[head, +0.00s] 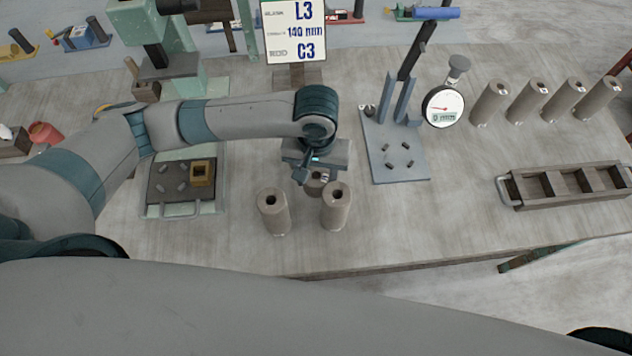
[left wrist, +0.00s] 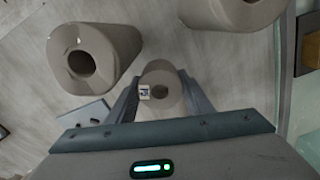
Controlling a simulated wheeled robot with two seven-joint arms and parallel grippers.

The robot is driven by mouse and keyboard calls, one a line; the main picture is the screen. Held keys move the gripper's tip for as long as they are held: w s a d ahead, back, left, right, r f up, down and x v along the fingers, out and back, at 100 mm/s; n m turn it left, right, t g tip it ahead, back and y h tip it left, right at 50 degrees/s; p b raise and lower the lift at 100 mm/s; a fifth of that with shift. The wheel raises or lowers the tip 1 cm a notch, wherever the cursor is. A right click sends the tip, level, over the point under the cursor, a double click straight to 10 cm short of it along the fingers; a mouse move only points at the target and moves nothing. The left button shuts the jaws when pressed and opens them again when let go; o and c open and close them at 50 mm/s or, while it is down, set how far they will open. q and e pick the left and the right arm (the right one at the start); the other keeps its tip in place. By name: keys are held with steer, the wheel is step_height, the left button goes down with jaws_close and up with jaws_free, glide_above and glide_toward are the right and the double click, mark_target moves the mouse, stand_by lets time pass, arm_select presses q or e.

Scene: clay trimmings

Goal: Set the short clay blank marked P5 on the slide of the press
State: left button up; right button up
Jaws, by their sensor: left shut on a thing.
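My left gripper (head: 312,172) is shut on a short grey-brown clay blank (left wrist: 163,103) with a hole in its top. The left wrist view shows the blank between the two fingers (left wrist: 163,98), with a small white label too small to read surely. In the head view the blank (head: 316,187) is partly hidden by the gripper and stands behind two taller blanks. I cannot tell whether it touches the table. The pale green press (head: 168,60) stands at the left. Its dark slide (head: 162,204) carries small pegs and a brass square fitting (head: 201,173). My right gripper is not in view.
Two tall blanks, left (head: 272,212) and right (head: 336,207), stand close in front. A sign (head: 294,30) reads L3, 140 mm, C3. A gauge stand (head: 400,170), several tall blanks (head: 488,104) and a wooden tray (head: 530,188) are to the right.

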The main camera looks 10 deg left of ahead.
mark_target(316, 186)
arm_select(q)
steer(key=shift+f, duration=0.1)
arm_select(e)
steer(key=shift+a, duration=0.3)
arm_select(q)
steer(key=shift+f, duration=0.3)
steer(key=shift+f+p, duration=0.45)
steer(key=shift+f, duration=1.1)
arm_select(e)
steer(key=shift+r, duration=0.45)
arm_select(q)
steer(key=shift+f, duration=0.1)
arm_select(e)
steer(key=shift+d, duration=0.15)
arm_select(q)
steer(key=o, duration=1.2)
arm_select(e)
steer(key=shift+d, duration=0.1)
